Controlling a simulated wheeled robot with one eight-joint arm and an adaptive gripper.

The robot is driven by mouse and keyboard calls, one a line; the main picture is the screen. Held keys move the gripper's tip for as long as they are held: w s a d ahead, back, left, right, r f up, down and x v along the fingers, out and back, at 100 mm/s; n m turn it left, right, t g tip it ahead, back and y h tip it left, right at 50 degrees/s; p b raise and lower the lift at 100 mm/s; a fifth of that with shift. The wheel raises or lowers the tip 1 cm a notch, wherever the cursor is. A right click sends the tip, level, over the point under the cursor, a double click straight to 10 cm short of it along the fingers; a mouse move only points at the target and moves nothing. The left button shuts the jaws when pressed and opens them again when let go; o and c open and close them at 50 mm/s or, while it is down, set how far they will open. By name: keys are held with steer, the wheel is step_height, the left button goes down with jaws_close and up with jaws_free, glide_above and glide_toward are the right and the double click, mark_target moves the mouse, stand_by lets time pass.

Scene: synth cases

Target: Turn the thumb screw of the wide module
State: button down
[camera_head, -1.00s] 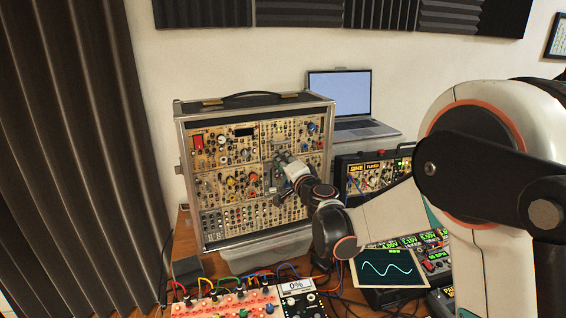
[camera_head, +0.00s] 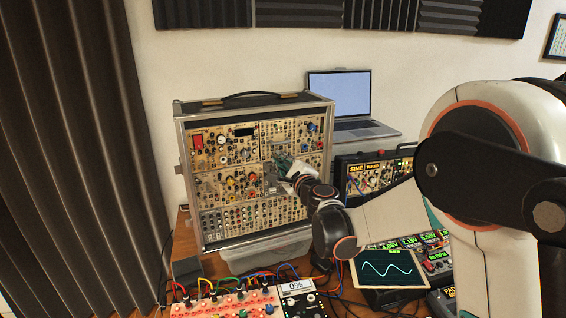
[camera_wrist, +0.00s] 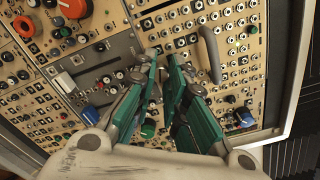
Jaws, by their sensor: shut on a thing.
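The modular synth case (camera_head: 183,165) stands upright on the table, filled with tan and grey modules. My gripper (camera_head: 280,165) is at its front, right of the middle. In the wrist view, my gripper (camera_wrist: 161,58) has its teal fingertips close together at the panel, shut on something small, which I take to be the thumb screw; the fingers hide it. A grey panel (camera_wrist: 90,68) with a white slider cap and red buttons lies left of the fingertips, and a tan panel (camera_wrist: 175,22) lies beyond them. I cannot tell for certain which is the wide module.
A grey raised handle (camera_wrist: 210,52) stands close right of the fingers. Several knobs surround them, including a blue knob (camera_wrist: 244,117). A laptop (camera_head: 340,95) and a smaller synth (camera_head: 372,172) stand right of the case. Patch gear with cables (camera_head: 225,303) lies in front.

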steer(key=m, duration=0.4)
steer(key=shift+f+m, duration=0.1)
steer(key=shift+m, duration=0.2)
steer(key=shift+s+m, duration=0.1)
steer(key=shift+m, duration=1.7)
steer(key=c, duration=1.6)
jaws_free()
steer(key=shift+a+f, duration=0.1)
steer(key=shift+a, duration=0.05)
steer(key=shift+o, duration=0.2)
steer(key=v, duration=1.2)
